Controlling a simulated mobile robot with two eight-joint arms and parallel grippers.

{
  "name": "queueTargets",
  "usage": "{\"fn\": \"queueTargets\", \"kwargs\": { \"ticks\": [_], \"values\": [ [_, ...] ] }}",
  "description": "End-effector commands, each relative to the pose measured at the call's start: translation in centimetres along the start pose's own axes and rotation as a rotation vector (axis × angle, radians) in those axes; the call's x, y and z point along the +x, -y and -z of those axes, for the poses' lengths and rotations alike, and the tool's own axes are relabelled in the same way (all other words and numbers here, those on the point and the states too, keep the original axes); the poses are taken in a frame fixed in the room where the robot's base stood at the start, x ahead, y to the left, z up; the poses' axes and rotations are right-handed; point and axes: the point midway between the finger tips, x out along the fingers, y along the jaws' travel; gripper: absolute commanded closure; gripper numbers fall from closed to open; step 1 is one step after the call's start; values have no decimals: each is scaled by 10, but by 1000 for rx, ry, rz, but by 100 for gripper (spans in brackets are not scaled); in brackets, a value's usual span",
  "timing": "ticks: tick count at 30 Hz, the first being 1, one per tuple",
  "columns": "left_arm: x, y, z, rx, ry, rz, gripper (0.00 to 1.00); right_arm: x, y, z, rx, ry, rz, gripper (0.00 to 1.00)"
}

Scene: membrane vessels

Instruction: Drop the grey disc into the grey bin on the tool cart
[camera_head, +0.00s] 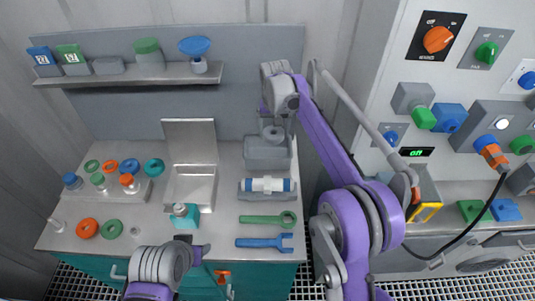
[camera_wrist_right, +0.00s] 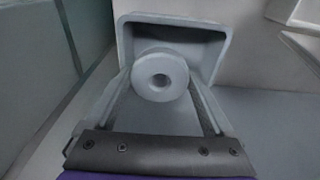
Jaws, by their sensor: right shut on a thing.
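The grey disc (camera_wrist_right: 147,84), a thick ring with a centre hole, is between the fingertips of my right gripper (camera_wrist_right: 162,79), which is shut on it. In the head view the disc (camera_head: 272,132) shows small, at the grey bin. The grey bin (camera_wrist_right: 215,65) is an open box beyond and around the disc in the right wrist view. In the head view the bin (camera_head: 267,156) stands at the back right of the cart top. The disc appears over the bin's opening; its exact height is unclear. My left gripper (camera_head: 203,252) is low at the cart's front; its jaw opening cannot be told.
A white-and-blue membrane vessel (camera_head: 267,184) lies in a grey holder in front of the bin. Green (camera_head: 267,219) and blue (camera_head: 264,242) wrenches lie nearer. A steel box with a raised lid (camera_head: 190,187) stands left. A shelf (camera_head: 130,75) hangs behind; a control panel (camera_head: 470,80) stands right.

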Motion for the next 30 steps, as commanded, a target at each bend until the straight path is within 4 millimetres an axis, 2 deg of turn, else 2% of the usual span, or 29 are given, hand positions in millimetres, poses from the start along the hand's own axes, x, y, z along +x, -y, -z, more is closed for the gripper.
{"fn": "queueTargets", "kwargs": {
  "ticks": [1, 9, 20, 21, 23, 30],
  "values": [
    [5, 0, -6, 0, 6, 0, 50, 10, 0, -2, 0, 3, 0, 71],
    [20, 0, -23, 0, 20, 0, 50, 40, 0, -6, 0, 1, 0, 71],
    [21, 0, -24, 0, 21, 0, 50, 44, 0, -5, 0, -1, 0, 71],
    [21, 0, -24, 0, 21, 0, 50, 44, 0, -5, 0, -1, 0, 7],
    [21, 0, -24, 0, 21, 0, 50, 44, 0, -5, 0, -1, 0, 0],
    [21, 0, -24, 0, 21, 0, 50, 43, 0, -5, 0, -1, 0, 0]
  ]
}}
